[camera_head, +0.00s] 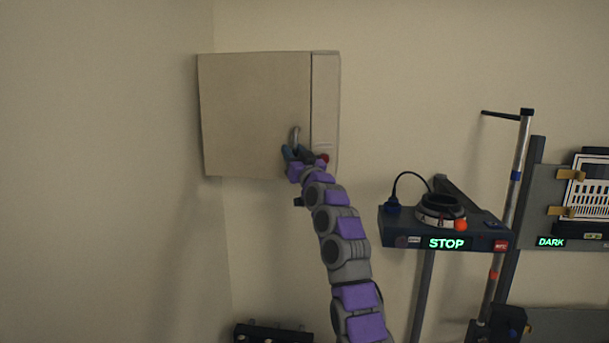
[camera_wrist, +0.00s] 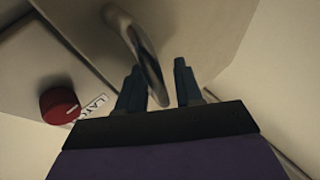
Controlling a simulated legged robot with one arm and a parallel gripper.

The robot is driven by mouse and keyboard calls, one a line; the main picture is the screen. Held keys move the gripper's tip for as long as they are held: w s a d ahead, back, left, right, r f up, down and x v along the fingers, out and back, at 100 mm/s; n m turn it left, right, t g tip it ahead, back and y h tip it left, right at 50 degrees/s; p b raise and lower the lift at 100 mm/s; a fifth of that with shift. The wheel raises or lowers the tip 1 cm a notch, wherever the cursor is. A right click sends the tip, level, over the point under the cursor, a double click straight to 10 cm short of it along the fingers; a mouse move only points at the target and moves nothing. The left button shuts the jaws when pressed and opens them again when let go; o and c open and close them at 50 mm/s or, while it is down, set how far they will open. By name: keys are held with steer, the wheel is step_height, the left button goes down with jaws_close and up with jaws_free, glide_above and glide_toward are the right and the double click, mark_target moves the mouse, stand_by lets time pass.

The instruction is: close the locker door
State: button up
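The beige locker (camera_head: 325,90) hangs on the wall at the upper left in the head view. Its door (camera_head: 250,105) covers most of the front, with a thin dark line along the right edge; I cannot tell whether it is flush or slightly ajar. A curved metal handle (camera_head: 295,137) is low on the door near that edge. My gripper (camera_head: 297,152) is at the handle. In the wrist view my gripper (camera_wrist: 158,85) has its fingers apart, with the handle (camera_wrist: 145,55) between them; firm contact is not clear.
A red knob (camera_wrist: 60,105) with a partly hidden label sits on the strip beside the door. Right of my arm, a dark shelf unit (camera_head: 445,235) with a STOP sign and a pole (camera_head: 520,165) stand near the wall. The wall between locker and pole is bare.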

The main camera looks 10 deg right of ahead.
steer(key=b+v, duration=1.3)
steer(key=v, duration=0.4)
steer(key=shift+a+f, duration=0.1)
steer(key=shift+f, duration=0.05)
stand_by(0.5)
